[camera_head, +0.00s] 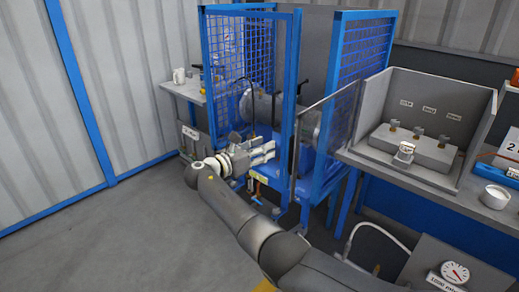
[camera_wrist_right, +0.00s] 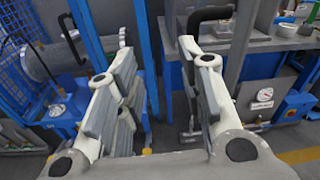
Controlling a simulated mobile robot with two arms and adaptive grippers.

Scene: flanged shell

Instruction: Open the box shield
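The box shield is a blue-framed cage (camera_head: 292,75) with mesh sides, standing around a grey cylindrical machine part (camera_head: 262,107). A grey-edged clear panel (camera_head: 312,125) stands at its front right. A small black handle (camera_head: 303,88) shows near that panel, and another black handle (camera_head: 246,83) is farther left. My right gripper (camera_head: 268,152) is low in front of the cage. In the wrist view my right gripper (camera_wrist_right: 160,85) is open with nothing between its fingers. A black handle (camera_wrist_right: 208,18) appears just beyond its right finger; I cannot tell if they touch. My left gripper is out of view.
A small side table (camera_head: 187,88) with a mug is at the left. A gauge panel (camera_head: 450,275) is at the lower right. Floor at the left is clear.

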